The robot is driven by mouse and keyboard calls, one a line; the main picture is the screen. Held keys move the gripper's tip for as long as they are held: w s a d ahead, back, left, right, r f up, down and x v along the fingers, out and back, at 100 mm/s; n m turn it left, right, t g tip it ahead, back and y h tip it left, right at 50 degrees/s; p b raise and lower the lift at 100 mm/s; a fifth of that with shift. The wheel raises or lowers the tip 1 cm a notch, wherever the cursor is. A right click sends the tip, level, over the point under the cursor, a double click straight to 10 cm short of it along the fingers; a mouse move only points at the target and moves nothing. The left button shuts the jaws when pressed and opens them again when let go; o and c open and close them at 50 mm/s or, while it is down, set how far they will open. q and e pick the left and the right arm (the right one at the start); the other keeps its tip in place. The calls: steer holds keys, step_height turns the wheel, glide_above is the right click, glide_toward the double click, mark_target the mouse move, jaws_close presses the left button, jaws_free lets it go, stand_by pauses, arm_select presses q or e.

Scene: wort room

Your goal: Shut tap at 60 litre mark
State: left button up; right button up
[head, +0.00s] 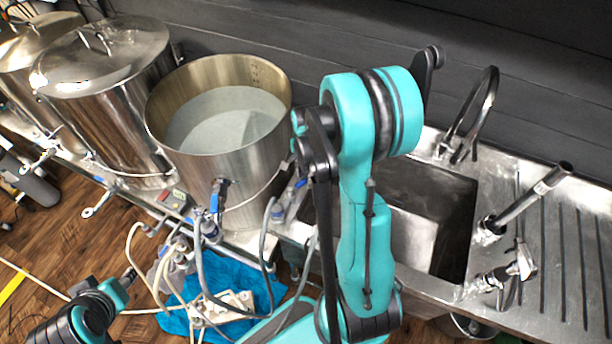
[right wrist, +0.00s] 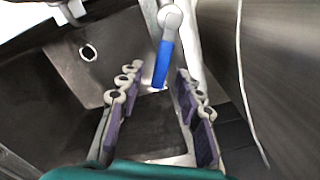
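An open steel kettle (head: 225,172) stands left of my right arm in the head view. Pale liquid (head: 225,118) fills it partway. Small marks (head: 258,72) show on its inner wall, too small to read. A tap with a blue lever (right wrist: 163,63) shows in the right wrist view. My right gripper (right wrist: 157,77) is open, with its fingers on either side of the lever and a gap to each. In the head view my arm mostly hides this gripper. My left arm is low at the left; its fingers do not show clearly.
A steel sink (head: 455,205) with a curved faucet (head: 487,100) lies right of my arm. A blue-handled valve (head: 216,196) sits on the kettle's front, above hoses (head: 200,270) and a blue cloth (head: 262,288). Lidded kettles (head: 110,110) stand at left.

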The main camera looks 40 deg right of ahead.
jaws_close()
steer(key=shift+s, duration=0.1)
steer(key=shift+s+a+m+b, duration=0.55)
steer(key=shift+s+m, duration=0.25)
steer(key=shift+m, duration=1.2)
steer(key=shift+s+a+m+b, duration=0.5)
steer(key=shift+s+m, duration=0.35)
steer(key=shift+m, duration=1.15)
steer(key=shift+s+a+m+b, duration=0.4)
steer(key=shift+s+a+m, duration=0.3)
steer(key=shift+m, duration=1.3)
steer(key=shift+s+d, duration=0.1)
steer(key=shift+s, duration=0.05)
